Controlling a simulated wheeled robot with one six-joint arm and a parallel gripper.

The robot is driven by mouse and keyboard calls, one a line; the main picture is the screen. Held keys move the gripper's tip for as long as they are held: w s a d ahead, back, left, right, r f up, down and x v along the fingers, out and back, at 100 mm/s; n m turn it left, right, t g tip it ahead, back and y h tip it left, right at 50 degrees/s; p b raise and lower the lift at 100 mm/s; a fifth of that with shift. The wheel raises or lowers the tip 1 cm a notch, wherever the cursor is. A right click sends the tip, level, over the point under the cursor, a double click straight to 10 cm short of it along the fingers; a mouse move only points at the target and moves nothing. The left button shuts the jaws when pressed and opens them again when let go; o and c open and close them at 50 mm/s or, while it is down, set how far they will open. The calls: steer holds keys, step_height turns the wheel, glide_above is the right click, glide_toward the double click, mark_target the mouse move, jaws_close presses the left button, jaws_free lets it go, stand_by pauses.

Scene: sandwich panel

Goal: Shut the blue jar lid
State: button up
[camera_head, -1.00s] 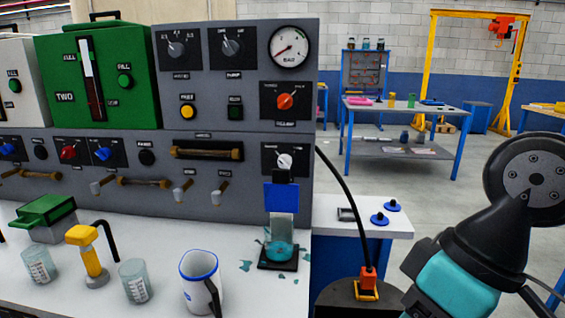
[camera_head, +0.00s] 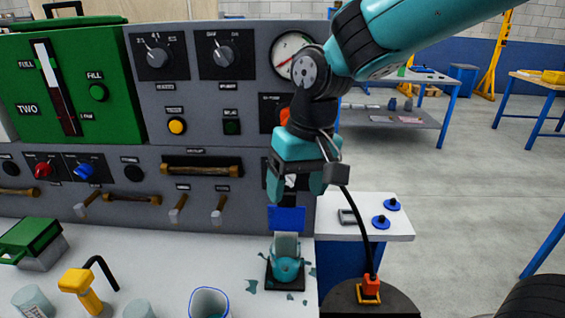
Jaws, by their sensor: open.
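A clear jar (camera_head: 286,249) with teal liquid at its bottom stands on a black base (camera_head: 286,284) near the right end of the white bench. Its blue lid (camera_head: 287,218) stands up as a flat panel at the jar's top, so the lid looks open. My gripper (camera_head: 299,192) points down above the lid, with its two teal fingers apart and nothing seen between them. Its fingertips appear just above the lid's upper edge in the picture; I cannot tell whether they touch it or how far apart in depth they are.
A grey panel (camera_head: 200,150) with knobs and handles rises behind the jar. Teal splashes lie around the base. A white side table (camera_head: 405,228) holds two blue knobbed discs.

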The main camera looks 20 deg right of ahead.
mark_target(286, 193)
steer(key=w+d+r+m+h+p, duration=0.1)
steer(key=w+r+m+p, duration=0.25)
steer(key=w, duration=0.25)
steer(key=w+d+r+m+h+p, duration=0.1)
steer(key=w+d+r+m+p, duration=0.15)
steer(key=w+p, duration=0.3)
steer(key=f+p, duration=0.1)
steer(key=f, duration=0.4)
steer(key=f+p, duration=0.1)
steer(key=f, duration=0.5)
steer(key=a+f, duration=0.1)
steer(key=f, duration=0.5)
steer(key=shift+f+p, duration=0.25)
steer(key=shift+p, duration=0.15)
